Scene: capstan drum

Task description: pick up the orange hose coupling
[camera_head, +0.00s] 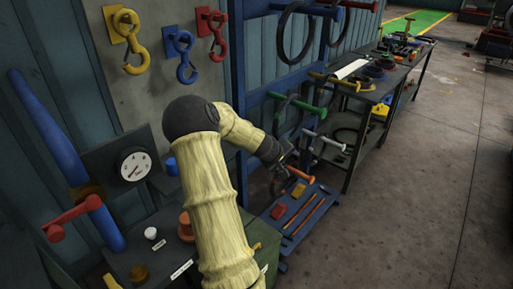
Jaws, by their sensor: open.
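An orange, short cylindrical piece (186,226), which looks like the hose coupling, stands on the dark bench at the lower left, just left of my arm. Its finer shape is too small to tell. My gripper (283,172) is at the far end of my arm, well to the right of and beyond that piece, above a low blue shelf. It is small and dark here; its jaws are open, and I see nothing held. An orange-red handle (301,175) shows close beside it; I cannot tell whether they touch.
The dark bench (145,262) also holds a white knob (150,233) and a brass piece (138,272). A gauge (135,166) and red-handled blue pipe stand behind. Hooks hang on the wall. The floor at right is clear.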

